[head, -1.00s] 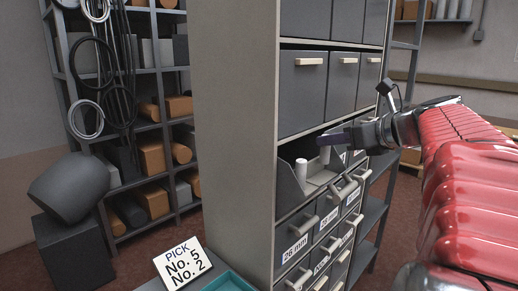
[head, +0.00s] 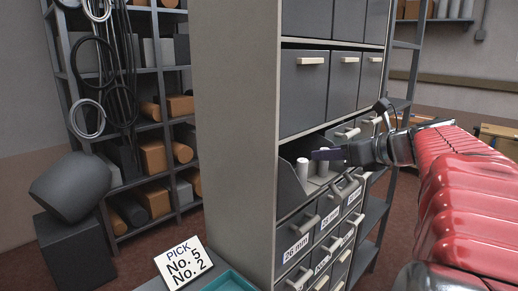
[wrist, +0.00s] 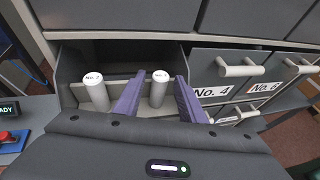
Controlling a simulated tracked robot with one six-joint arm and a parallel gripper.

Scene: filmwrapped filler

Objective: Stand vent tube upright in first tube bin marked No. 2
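The pulled-out grey bin (head: 290,192) holds two pale upright tubes; it also shows in the wrist view (wrist: 68,72). The left tube (wrist: 97,95) has a cap that reads No. 2; it also shows in the head view (head: 302,169). The right tube (wrist: 158,95) has a cap with small print that seems to read No. 5; it also shows in the head view (head: 323,168). My gripper (wrist: 160,77) is open, with one purple finger on each side of the right tube and visible gaps beside it. The bin's own front label is hidden.
Drawers marked No. 4 (wrist: 212,92) and No. 6 (wrist: 265,87) stand right of the bin. Closed drawers (head: 303,85) are above it. A PICK sign (head: 183,265) lists No. 5 and No. 2, beside a teal tray (head: 232,283).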

